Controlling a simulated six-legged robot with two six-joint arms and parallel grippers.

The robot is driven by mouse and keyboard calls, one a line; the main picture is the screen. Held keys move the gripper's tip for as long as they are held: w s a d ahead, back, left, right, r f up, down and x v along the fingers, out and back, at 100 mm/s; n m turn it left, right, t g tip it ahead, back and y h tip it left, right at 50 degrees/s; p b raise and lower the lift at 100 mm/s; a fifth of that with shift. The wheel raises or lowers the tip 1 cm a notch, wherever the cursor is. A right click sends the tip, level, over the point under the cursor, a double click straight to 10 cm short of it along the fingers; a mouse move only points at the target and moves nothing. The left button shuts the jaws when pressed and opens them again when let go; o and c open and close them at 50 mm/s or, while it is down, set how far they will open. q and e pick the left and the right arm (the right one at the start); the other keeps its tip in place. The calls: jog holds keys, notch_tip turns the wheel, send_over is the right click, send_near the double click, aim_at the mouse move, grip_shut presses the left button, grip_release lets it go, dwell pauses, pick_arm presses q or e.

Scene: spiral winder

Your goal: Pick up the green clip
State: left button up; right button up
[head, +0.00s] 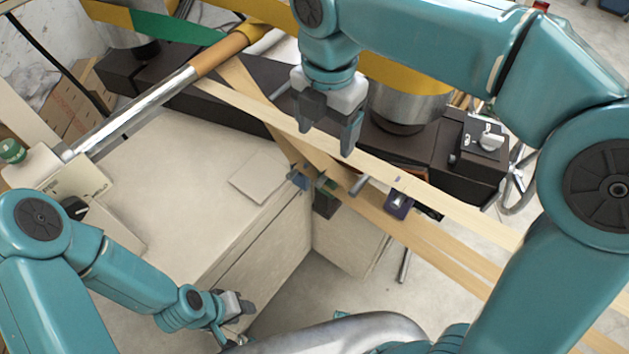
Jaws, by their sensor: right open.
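A small dark green clip (326,185) sits on the edge of a pale wooden strip, near where the strips cross in the middle of the head view. My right gripper (327,141) hangs above the strips, up the picture from the clip. Its two fingers are apart with nothing between them, and it does not touch the clip. My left gripper (236,308) is low in the picture, beside the beige cabinet and away from the clip. Its jaws are too small and turned to judge.
A blue clip (300,177) is just left of the green one, and a purple clip (398,204) is to its right. Pale strips (430,238) run toward the lower right. A dark machine beam (430,150) with a switch box (482,138) lies behind. The beige cabinet top (190,170) is mostly clear.

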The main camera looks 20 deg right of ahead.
send_over(326, 182)
notch_tip(326, 182, down, 10)
jog(key=shift+s+d+f, duration=0.1)
jog(key=shift+f, duration=0.05)
jog(key=shift+d+f, duration=0.15)
jog(key=shift+f, duration=0.5)
jog(key=f, duration=0.3)
jog(key=shift+a+f, duration=0.2)
jog(key=shift+f, duration=0.15)
jog(key=shift+w+f, duration=0.25)
jog(key=shift+f, duration=0.15)
jog(key=shift+s, duration=0.1)
jog(key=shift+c, duration=0.9)
jog(key=c, duration=0.9)
